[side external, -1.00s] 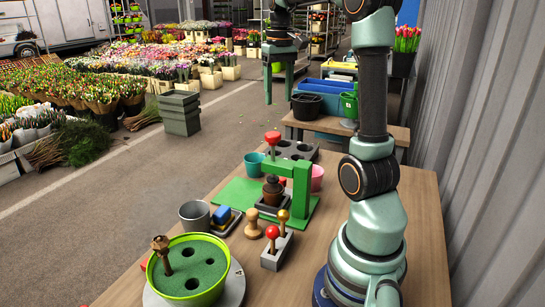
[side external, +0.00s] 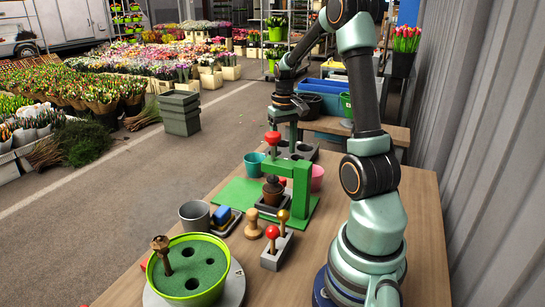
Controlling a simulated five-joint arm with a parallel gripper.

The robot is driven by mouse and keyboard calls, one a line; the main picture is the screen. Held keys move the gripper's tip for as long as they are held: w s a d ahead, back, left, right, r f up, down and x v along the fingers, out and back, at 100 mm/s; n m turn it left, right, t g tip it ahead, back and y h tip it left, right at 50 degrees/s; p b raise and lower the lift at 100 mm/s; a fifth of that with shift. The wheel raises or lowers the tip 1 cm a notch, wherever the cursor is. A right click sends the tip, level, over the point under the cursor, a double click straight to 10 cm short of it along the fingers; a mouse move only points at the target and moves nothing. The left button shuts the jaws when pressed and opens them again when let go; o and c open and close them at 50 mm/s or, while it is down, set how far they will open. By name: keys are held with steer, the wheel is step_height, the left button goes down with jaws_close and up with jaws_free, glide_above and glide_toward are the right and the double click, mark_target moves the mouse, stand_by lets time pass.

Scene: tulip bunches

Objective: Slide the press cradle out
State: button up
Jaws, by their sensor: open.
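The green press (side external: 302,188) stands on a green base plate (side external: 237,190) on the wooden table, with a red knob (side external: 272,138) on top of its arm. Under the arm sits the dark grey cradle (side external: 262,208), a low tray holding a small brown pot (side external: 273,190). The pot partly hides the cradle. My gripper (side external: 284,132) is open and empty, pointing down at the far side of the press, beyond the red knob. It is apart from the cradle. Its fingertips are partly hidden behind the knob and press arm.
A grey block with holes (side external: 303,151), a teal cup (side external: 253,163) and a pink cup (side external: 317,178) stand around the press. Bare table lies front right.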

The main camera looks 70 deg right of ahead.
mark_target(283, 178)
step_height(283, 178, down, 10)
stand_by(0.4)
jaws_close()
steer(key=shift+r, duration=0.1)
stand_by(1.2)
